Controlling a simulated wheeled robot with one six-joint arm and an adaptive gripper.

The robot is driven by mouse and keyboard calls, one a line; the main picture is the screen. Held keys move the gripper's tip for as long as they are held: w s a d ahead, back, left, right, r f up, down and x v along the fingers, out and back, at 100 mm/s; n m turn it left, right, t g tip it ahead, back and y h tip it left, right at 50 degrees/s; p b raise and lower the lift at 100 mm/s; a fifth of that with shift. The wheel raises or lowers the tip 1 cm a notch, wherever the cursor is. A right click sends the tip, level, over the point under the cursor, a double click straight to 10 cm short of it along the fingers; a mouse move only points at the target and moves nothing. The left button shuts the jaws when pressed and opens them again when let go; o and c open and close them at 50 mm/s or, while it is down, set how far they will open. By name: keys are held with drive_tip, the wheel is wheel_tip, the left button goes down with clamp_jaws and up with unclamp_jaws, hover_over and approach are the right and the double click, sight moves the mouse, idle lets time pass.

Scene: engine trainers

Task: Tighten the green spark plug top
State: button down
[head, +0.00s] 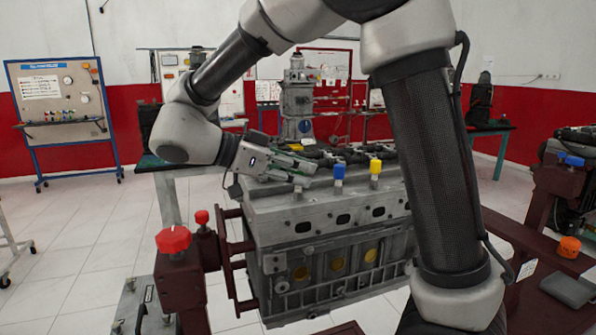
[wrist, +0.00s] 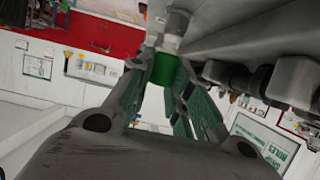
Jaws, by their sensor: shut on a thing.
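The green spark plug top (wrist: 168,70) is between my gripper's fingertips in the wrist view, with a pale cylindrical part just beyond it. My gripper (wrist: 160,72) is shut on it. In the head view my gripper (head: 302,172) reaches in from the left, low over the top of the grey engine block (head: 330,205). The green top is mostly hidden by the fingers there. A blue spark plug top (head: 339,171) and a yellow one (head: 375,167) stand upright on the engine to the right of my gripper.
The engine sits in a dark red stand with a red knob (head: 173,239) at the front left. Another stand with an orange knob (head: 569,246) is at the right. A blue-framed board (head: 62,112) stands at the back left.

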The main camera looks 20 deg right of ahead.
drive_tip(key=shift+m+g+y, duration=0.3)
drive_tip(key=shift+m+g, duration=1.4)
drive_tip(key=shift+g, duration=0.3)
drive_tip(key=shift+m, duration=0.3)
drive_tip(key=c, duration=1.3)
unclamp_jaws()
